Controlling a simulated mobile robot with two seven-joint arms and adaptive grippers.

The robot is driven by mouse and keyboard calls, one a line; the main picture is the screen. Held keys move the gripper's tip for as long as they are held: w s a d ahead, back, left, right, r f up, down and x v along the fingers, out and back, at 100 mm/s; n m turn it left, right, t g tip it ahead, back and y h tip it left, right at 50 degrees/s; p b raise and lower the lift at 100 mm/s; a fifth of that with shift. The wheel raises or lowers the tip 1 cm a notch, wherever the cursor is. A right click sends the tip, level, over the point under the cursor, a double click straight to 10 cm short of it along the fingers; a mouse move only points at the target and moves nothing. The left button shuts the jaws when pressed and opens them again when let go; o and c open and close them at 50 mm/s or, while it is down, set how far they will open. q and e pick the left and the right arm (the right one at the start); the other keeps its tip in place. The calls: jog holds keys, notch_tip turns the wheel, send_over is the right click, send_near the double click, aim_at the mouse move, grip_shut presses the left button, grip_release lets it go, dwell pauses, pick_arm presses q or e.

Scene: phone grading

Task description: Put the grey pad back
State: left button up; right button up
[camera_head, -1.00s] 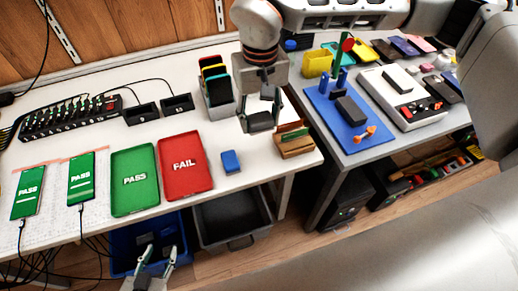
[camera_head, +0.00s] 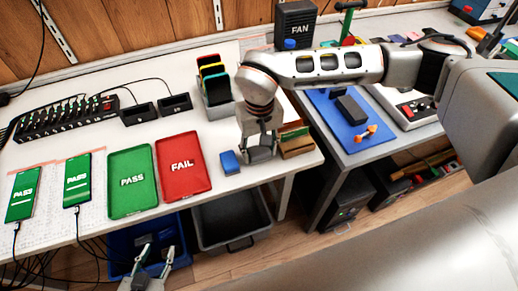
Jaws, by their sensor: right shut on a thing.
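My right gripper (camera_head: 260,150) points down over the front right of the white table, shut on a dark grey pad (camera_head: 260,154). The pad is low, close to the table top; I cannot tell whether it touches. The fingers partly cover it. A wooden holder (camera_head: 297,149) with a green piece in it stands just right of the gripper, partly hidden by it. A blue block (camera_head: 230,162) lies just to the left. My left gripper (camera_head: 154,255) is open and empty, low in front of the table, over a blue bin.
The red FAIL tray (camera_head: 183,187) and green PASS tray (camera_head: 131,205) lie to the left, with two phones beyond them. A rack of coloured slots (camera_head: 218,108) stands behind my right gripper. A grey side table with a blue mat (camera_head: 338,125) is to the right.

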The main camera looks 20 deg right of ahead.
aim_at(259, 150)
jog(key=shift+r, duration=0.1)
jog(key=o, duration=1.3)
notch_tip(259, 150, up, 12)
jog(key=shift+p, duration=0.45)
